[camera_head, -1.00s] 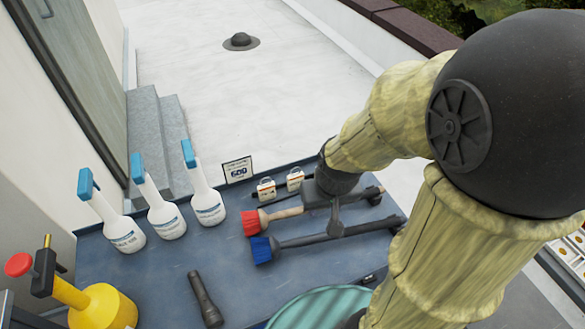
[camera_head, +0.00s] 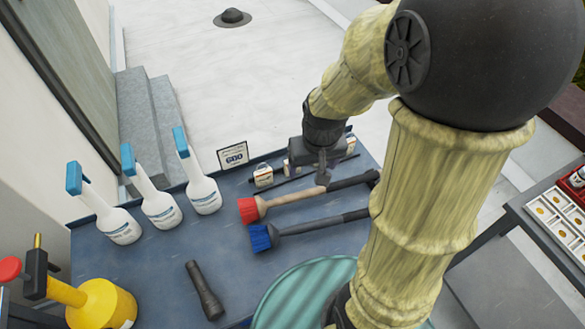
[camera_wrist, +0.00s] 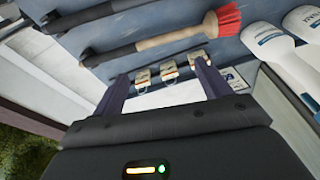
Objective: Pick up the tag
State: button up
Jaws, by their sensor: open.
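Several small white tags with orange marks and loops lie in a row along the far edge of the blue table. In the head view one tag (camera_head: 263,175) shows fully, and others are partly behind my gripper (camera_head: 323,176). In the wrist view three tags show: a left one (camera_wrist: 142,77), a middle one (camera_wrist: 168,71) and a right one (camera_wrist: 197,56). My gripper (camera_wrist: 160,82) is open and empty, its two fingers reaching toward the row. The left and middle tags appear between the fingers; the right one is by the right fingertip. I see no contact.
A red-bristled brush (camera_head: 249,210) and a blue-bristled brush (camera_head: 262,238) lie just in front of the tags. A small sign (camera_head: 233,157) stands left of them. Spray bottles (camera_head: 200,190), a flashlight (camera_head: 204,291) and a yellow sprayer (camera_head: 102,304) occupy the left side.

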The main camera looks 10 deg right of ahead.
jog(key=w+f+n+g, duration=0.2)
jog(key=w, duration=1.5)
jog(key=shift+w, duration=0.35)
notch_tip(320, 180, down, 12)
jog(key=shift+p, duration=0.65)
jog(key=shift+f, duration=0.1)
jog(key=shift+a+f, duration=0.1)
jog(key=shift+f, duration=0.35)
notch_tip(320, 180, down, 4)
jog(key=shift+a+f+p, duration=0.1)
jog(key=shift+f+p, duration=0.05)
jog(key=shift+p, duration=0.65)
